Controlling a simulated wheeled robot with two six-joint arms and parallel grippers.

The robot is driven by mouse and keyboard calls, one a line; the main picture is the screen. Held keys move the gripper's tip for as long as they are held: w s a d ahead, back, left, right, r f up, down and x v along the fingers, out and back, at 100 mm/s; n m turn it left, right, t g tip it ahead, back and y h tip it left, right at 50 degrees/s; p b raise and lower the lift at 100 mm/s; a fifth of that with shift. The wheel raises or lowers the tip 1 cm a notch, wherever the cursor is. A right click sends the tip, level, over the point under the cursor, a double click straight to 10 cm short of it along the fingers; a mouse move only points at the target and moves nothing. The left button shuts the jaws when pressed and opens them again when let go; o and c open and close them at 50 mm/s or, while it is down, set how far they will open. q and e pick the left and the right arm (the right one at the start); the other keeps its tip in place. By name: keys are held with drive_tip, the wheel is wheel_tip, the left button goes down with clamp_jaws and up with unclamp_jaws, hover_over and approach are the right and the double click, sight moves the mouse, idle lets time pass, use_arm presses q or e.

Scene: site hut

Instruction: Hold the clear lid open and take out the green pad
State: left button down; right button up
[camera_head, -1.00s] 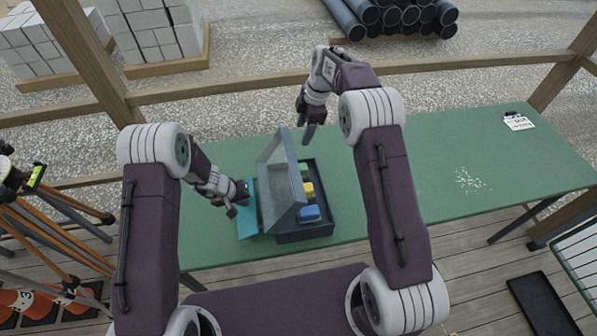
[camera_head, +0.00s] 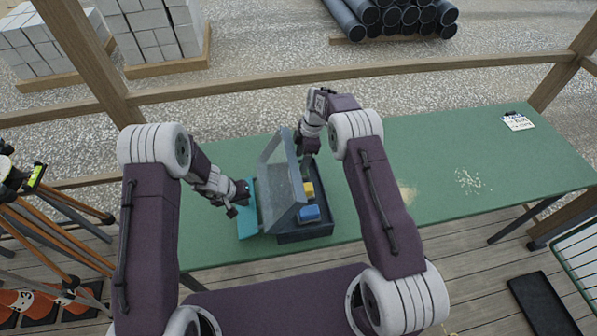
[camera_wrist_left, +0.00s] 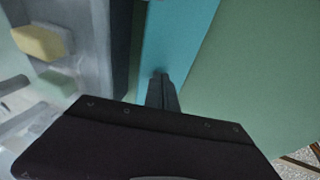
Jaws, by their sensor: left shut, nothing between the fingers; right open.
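A dark grey box (camera_head: 318,232) stands on the green table. Its clear lid (camera_head: 279,172) is raised and leans left; it also shows at the left of the left wrist view (camera_wrist_left: 95,50). Inside are a yellow pad (camera_head: 308,190) and a blue pad (camera_head: 309,213). The green pad is mostly hidden by my right gripper in the head view; a pale green shape (camera_wrist_left: 58,82) shows through the lid in the left wrist view. My left gripper (camera_head: 233,210) is shut and empty, left of the lid. My right gripper (camera_head: 306,158) is open, low at the box's far end.
A teal strip (camera_head: 247,222) lies left of the box, under my left gripper. The green table (camera_head: 450,150) is clear to the right, apart from pale crumbs (camera_head: 468,181) and a white tag (camera_head: 517,121) at the far right. A wooden rail (camera_head: 440,64) runs behind.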

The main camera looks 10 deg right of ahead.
drive_tip(key=shift+x, duration=3)
drive_tip(key=shift+c, duration=0.3)
drive_tip(key=c, duration=1.1)
